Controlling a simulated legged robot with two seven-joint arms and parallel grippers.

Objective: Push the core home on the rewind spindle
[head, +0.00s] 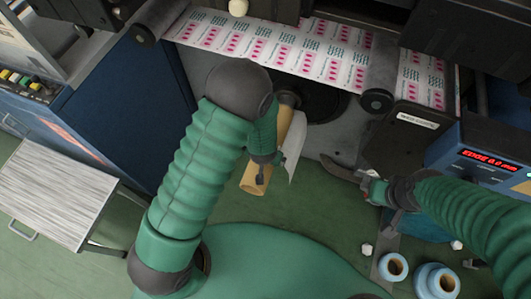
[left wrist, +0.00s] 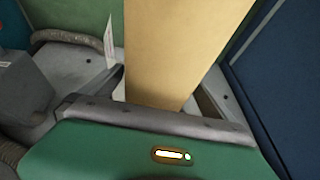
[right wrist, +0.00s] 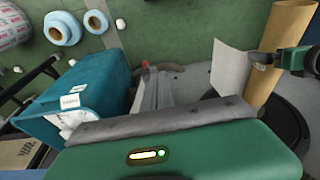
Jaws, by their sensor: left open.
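The core is a tan cardboard tube (head: 251,181), slanting down and left from the rewind area in the head view. A dark round disc (head: 322,103) lies behind its upper end; the spindle is hidden. A white paper flap (head: 294,146) hangs beside the core. My left gripper (head: 263,157) is at the core, with its jaws apart. In the left wrist view the core (left wrist: 180,50) passes between the finger sides; contact cannot be told. The right wrist view shows the core (right wrist: 285,35), my left gripper (right wrist: 292,60) beside it. My right gripper (head: 362,190) is apart from the core; its jaw state is unclear.
A printed web (head: 270,45) runs across the machine above. A blue display box (head: 485,160) stands at the right, near my right arm. Blue rolls (head: 393,267) lie on the floor at lower right. A striped table (head: 50,190) stands at left.

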